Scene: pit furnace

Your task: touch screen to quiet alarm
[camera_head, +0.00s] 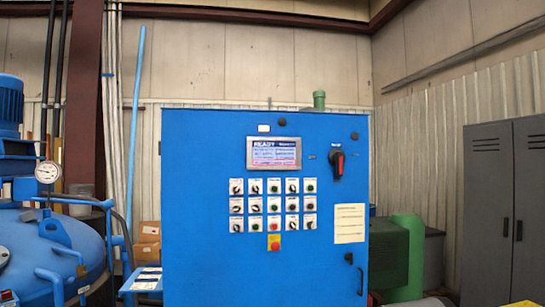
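A small rectangular screen (273,153) in a light frame sits on the upper part of the front of a blue control cabinet (200,255). The text is too small to read. My gripper is not in this view.
Below the screen are rows of knobs and buttons (273,205) and a red button on a yellow plate (274,242). A red and black rotary switch (337,163) is at the right. A blue furnace vessel (45,255) with a gauge (47,172) stands left, grey lockers (490,210) right.

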